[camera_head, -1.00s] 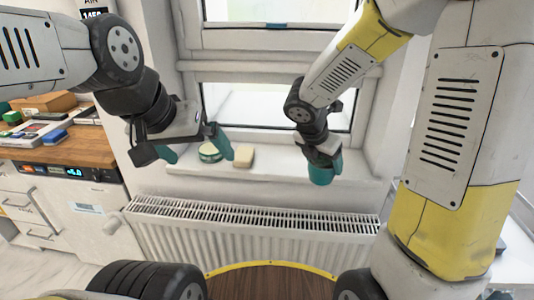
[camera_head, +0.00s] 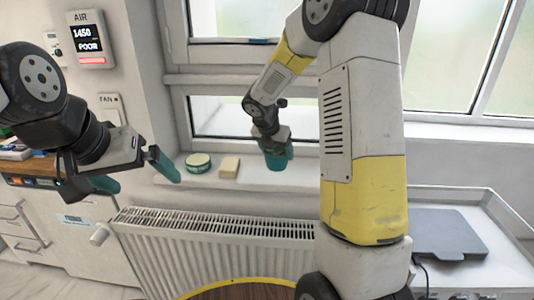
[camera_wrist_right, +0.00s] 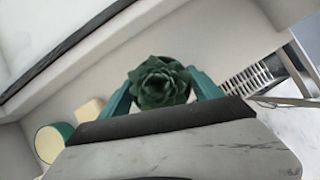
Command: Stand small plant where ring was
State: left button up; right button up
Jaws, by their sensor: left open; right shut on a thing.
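A small plant (camera_wrist_right: 160,82), a dark green rosette, sits between the teal fingers of my right gripper (camera_wrist_right: 163,95) in the right wrist view. In the head view my right gripper (camera_head: 276,158) is over the right part of the window sill (camera_head: 308,176); its fingers and wrist largely hide the plant. I cannot tell whether the plant touches the sill. No ring is clearly seen. My left gripper (camera_head: 130,176) is open and empty, in front of the sill's left end.
A green-and-white round tin (camera_head: 198,163) and a cream block (camera_head: 229,166) stand on the sill left of my right gripper. A radiator (camera_head: 215,240) is below. A trolley (camera_head: 480,195) with a grey flat thing (camera_head: 447,234) is at right.

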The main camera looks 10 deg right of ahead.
jog(key=shift+w+d, duration=0.15)
jog(key=shift+w, duration=0.4)
jog(key=shift+w+d, duration=0.15)
jog(key=shift+w, duration=0.35)
jog(key=shift+w+d+f, duration=0.1)
jog(key=shift+w+f, duration=0.1)
jog(key=shift+f, duration=1.65)
jog(key=o, duration=1.7)
jog(key=shift+f, duration=0.15)
